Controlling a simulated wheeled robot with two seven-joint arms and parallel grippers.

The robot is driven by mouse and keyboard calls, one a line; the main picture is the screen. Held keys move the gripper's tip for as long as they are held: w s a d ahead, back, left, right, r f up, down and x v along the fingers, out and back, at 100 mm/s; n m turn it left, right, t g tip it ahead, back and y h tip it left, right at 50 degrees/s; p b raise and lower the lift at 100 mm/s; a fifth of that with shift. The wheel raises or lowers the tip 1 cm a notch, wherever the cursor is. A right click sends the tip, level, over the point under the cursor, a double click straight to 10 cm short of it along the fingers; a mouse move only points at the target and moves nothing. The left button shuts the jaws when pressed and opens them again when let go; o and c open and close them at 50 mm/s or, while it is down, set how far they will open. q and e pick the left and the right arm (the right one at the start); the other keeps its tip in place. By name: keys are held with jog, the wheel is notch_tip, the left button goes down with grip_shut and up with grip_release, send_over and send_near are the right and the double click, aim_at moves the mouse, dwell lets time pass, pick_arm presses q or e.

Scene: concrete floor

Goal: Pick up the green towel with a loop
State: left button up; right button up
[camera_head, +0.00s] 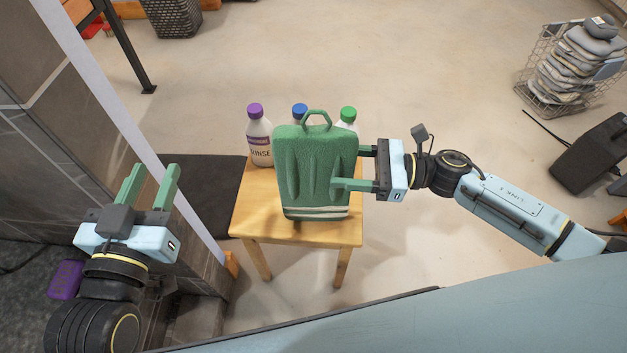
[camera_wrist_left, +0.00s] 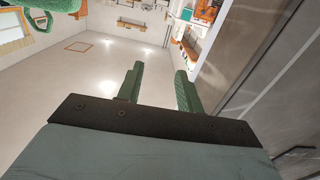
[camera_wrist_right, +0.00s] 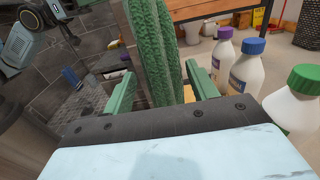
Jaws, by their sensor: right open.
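The green towel (camera_head: 315,165) hangs upright above the small wooden table in the head view, its loop (camera_head: 317,117) at the top and white stripes near its lower edge. What holds it up is not visible. My right gripper (camera_head: 353,169) is open at the towel's right side, one finger in front of it and one behind or beside it. In the right wrist view the towel (camera_wrist_right: 153,50) stands edge-on between the open fingers (camera_wrist_right: 158,88). My left gripper (camera_head: 149,187) is open and empty to the left, well apart from the towel; its fingers show in the left wrist view (camera_wrist_left: 160,88).
Three bottles with purple (camera_head: 257,135), blue (camera_head: 300,112) and green (camera_head: 348,117) caps stand on the wooden table (camera_head: 255,215) behind the towel. A wall with a pale edge (camera_head: 120,120) is at the left. A wire basket of stones (camera_head: 545,75) stands far right.

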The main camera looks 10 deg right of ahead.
aim_at(328, 166)
jog(key=shift+x, duration=1.8)
pick_arm(q)
jog(key=r, duration=0.1)
jog(key=t, duration=0.1)
jog(key=r, duration=0.1)
jog(key=shift+s+d+r+t+h, duration=0.1)
jog(key=shift+d+r+t+h, duration=0.15)
jog(key=shift+r+t+h, duration=0.15)
pick_arm(e)
jog(key=shift+s, duration=0.1)
grip_shut()
